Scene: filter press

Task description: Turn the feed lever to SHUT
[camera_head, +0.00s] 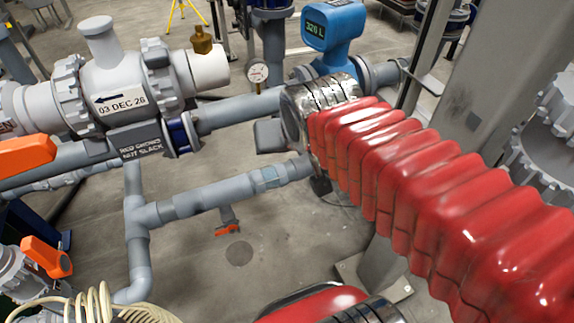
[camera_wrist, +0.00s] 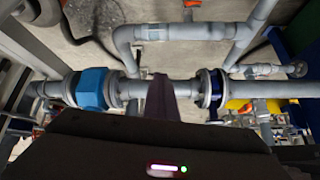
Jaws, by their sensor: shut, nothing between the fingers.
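Three lever handles show in the head view, and I cannot tell which is the feed lever. A large orange lever (camera_head: 24,156) is at the left edge. A smaller orange lever (camera_head: 46,257) sits below it on a grey valve. A small orange-red handle (camera_head: 228,229) hangs under the lower pipe. No SHUT mark is readable. My gripper (camera_wrist: 160,82) is a dark, closed shape in the wrist view, in front of a grey pipe run. Nothing shows in it, and whether it touches the pipe is unclear. The head view does not show its fingers.
My red bellows-covered arm fills the right of the head view. A grey branch pipe (camera_head: 200,206) runs below. Bare floor (camera_head: 285,240) lies beneath.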

